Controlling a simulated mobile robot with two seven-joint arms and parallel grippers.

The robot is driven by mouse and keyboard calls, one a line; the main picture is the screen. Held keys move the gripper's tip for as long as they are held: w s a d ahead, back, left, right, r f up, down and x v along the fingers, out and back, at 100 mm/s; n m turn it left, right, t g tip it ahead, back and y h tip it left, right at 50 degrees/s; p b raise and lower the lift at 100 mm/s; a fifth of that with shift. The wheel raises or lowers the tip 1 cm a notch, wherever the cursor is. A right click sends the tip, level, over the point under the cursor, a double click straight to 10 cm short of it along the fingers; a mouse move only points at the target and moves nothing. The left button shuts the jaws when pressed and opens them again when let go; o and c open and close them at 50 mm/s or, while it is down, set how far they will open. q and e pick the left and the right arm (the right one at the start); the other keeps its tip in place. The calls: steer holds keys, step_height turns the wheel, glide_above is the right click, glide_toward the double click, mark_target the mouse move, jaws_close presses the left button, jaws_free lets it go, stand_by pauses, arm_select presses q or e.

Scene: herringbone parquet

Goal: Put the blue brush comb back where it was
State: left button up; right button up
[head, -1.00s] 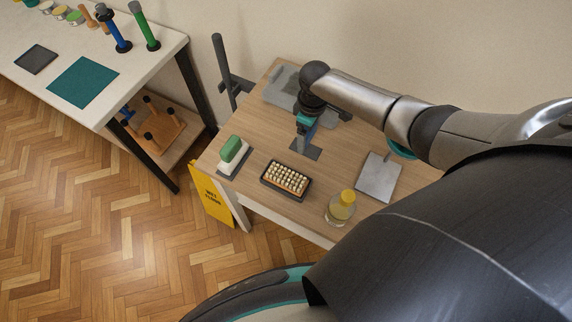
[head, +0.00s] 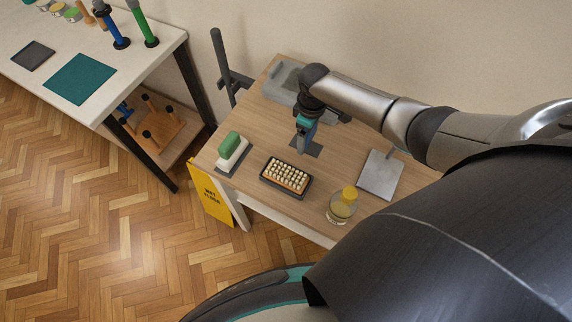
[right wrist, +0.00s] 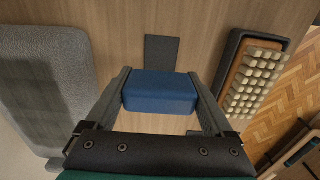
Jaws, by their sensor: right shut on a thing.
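My right gripper (right wrist: 161,92) is shut on the blue brush comb (right wrist: 160,91), a plain blue block seen from above between the two fingers in the right wrist view. In the head view the gripper (head: 305,132) is over the wooden table, with some blue showing below the wrist. A dark grey flat mat (head: 309,150) lies beneath and in front of it; it also shows just beyond the comb in the right wrist view (right wrist: 161,53). I cannot tell whether the comb touches the mat or the table. My left gripper is in no view.
A brush with pale bristles in a dark tray (head: 264,180) lies nearby.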

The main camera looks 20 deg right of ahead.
steer(key=shift+f, duration=0.55)
steer(key=shift+f+b, duration=0.25)
steer(key=shift+b, duration=0.2)
steer(key=o, duration=1.1)
step_height(320, 180, up, 8)
steer(key=p, duration=0.8)
steer(key=shift+f, duration=0.15)
steer(key=shift+r+p, duration=0.85)
steer(key=shift+r, duration=0.25)
